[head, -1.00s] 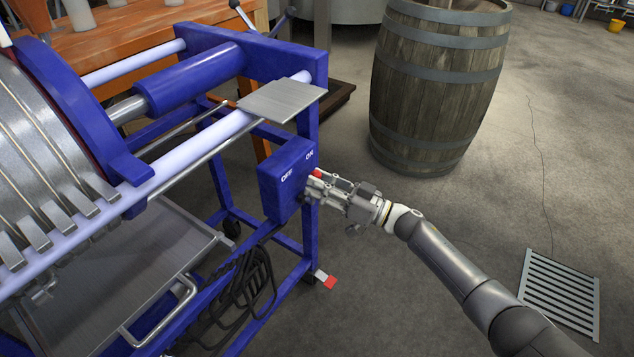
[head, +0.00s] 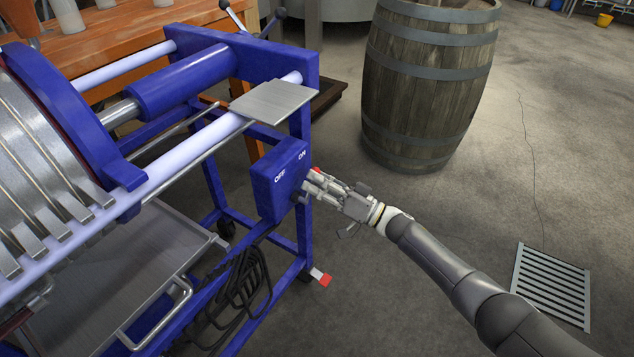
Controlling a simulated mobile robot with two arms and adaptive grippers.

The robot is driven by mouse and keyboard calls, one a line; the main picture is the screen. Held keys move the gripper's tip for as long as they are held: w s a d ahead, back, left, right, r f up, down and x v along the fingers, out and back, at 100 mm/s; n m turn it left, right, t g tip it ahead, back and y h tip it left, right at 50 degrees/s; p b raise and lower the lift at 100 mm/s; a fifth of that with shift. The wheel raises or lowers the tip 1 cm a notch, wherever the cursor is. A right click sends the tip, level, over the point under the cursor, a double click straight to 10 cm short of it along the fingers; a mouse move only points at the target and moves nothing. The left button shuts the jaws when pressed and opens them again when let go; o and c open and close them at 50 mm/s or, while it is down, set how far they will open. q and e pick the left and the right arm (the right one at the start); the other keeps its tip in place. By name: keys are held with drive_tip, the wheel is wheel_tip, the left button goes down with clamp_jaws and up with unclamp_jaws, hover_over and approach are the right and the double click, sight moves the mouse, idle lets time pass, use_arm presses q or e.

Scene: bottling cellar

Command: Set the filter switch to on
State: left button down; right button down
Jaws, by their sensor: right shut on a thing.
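The blue switch box (head: 272,190) is fixed to the blue frame of the plate filter, with OFF and ON printed in white on its face. The red-tipped switch (head: 316,169) shows at the box's right side, by the ON label. My right gripper (head: 312,182) comes in from the right and is shut on the switch at the box face. Its fingers hide most of the switch, so its exact setting is hard to see. My left gripper is not in view.
The filter (head: 70,180) with its metal plates fills the left. A wooden barrel (head: 425,85) stands behind my right arm. A floor drain grate (head: 553,283) lies at the lower right. Black cable (head: 240,290) hangs under the box. The floor between barrel and grate is clear.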

drive_tip(key=shift+d, duration=0.1)
drive_tip(key=c, duration=1.5)
unclamp_jaws()
drive_tip(key=v, duration=1.2)
drive_tip(key=shift+f, duration=0.1)
